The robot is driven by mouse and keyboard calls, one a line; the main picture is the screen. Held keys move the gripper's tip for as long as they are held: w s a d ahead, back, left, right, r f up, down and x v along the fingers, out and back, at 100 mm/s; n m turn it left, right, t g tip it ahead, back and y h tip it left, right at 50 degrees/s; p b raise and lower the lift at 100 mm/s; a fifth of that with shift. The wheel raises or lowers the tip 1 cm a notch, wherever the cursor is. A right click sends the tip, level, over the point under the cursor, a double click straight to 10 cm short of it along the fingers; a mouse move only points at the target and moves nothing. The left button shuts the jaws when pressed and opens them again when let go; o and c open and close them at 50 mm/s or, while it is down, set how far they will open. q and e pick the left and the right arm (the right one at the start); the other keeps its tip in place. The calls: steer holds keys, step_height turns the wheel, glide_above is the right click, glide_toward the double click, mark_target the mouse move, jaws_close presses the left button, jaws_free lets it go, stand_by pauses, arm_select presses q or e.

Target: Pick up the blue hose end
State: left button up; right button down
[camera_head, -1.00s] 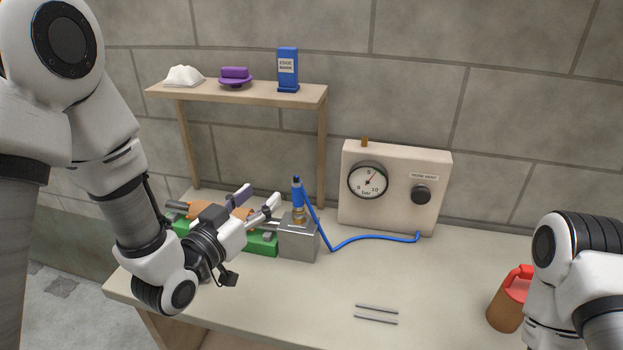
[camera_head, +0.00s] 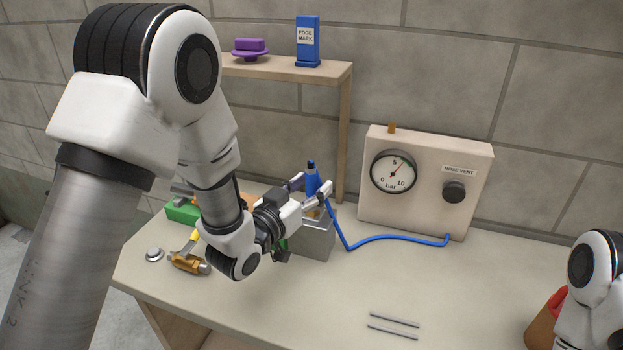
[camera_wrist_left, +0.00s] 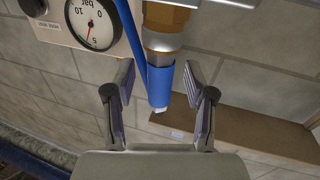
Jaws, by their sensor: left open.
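The blue hose end (camera_head: 312,178) stands upright on a brass fitting (camera_head: 314,212) on top of a grey metal block (camera_head: 317,240). My left gripper (camera_head: 314,188) is open, with its fingers at either side of the hose end in the head view. In the left wrist view the blue hose end (camera_wrist_left: 161,84) appears between the open fingers of my left gripper (camera_wrist_left: 160,95), with a brass nut (camera_wrist_left: 162,40) beside it. I see no clear grip on it. My right arm shows at the right edge, but its gripper is out of view.
A blue hose (camera_head: 385,238) runs from the hose end to a gauge box (camera_head: 428,190). Two thin rods (camera_head: 393,326) lie on the bench (camera_head: 450,300). A shelf (camera_head: 290,72) stands behind. A brass-coloured tool (camera_head: 190,262) lies at the left.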

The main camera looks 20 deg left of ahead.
arm_select(q)
steer(key=shift+w+d+f, duration=0.15)
steer(key=shift+w, duration=0.25)
steer(key=shift+s, duration=0.15)
jaws_close()
steer(key=shift+r, duration=0.25)
